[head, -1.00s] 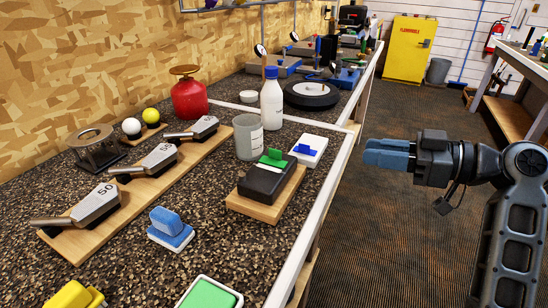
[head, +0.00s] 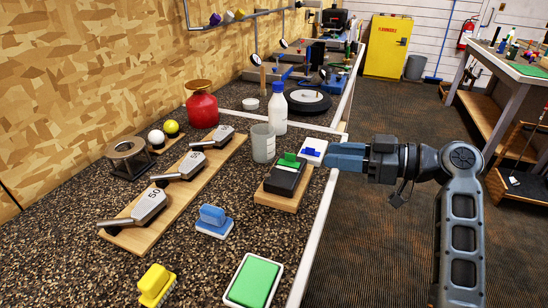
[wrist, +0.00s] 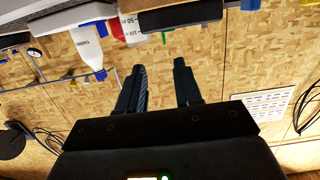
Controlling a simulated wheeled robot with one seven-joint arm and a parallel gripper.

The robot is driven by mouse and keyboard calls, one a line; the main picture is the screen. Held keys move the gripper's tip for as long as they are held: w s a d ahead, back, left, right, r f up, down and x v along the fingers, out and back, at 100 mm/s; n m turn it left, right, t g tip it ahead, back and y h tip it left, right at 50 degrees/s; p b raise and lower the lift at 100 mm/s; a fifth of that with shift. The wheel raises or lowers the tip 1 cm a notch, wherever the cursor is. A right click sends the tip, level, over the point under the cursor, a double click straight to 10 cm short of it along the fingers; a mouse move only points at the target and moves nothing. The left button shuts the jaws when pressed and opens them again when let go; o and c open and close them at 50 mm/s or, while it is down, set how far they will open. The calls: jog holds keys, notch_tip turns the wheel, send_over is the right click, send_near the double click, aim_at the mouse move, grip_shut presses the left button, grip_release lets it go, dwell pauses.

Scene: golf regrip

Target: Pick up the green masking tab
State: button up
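The green masking tab (head: 291,160) stands on top of a black block (head: 284,179) on a small wooden board near the bench's right edge. My gripper (head: 330,156) is to the right of the tab, at the bench edge, its blue fingers pointing left. In the head view its tips appear beside a white block with a blue tab (head: 313,151); I cannot tell how high above the bench they are. In the wrist view the two dark fingers (wrist: 160,68) are apart with nothing between them.
A grey cup (head: 263,144) and a white bottle (head: 280,108) stand just behind the black block. Golf club heads lie on a long board (head: 130,235) to the left. A blue brush (head: 213,221) and a green pad (head: 254,282) lie in front. Open floor is at right.

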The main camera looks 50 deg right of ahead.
aim_at(300, 163)
jog(key=shift+w+a, duration=0.25)
jog(key=shift+w, duration=0.05)
jog(key=p+x, duration=0.2)
jog(key=x, duration=0.5)
jog(key=shift+w+a+f, duration=0.1)
jog(key=shift+a+f, duration=0.1)
jog(key=shift+a, duration=0.1)
grip_shut()
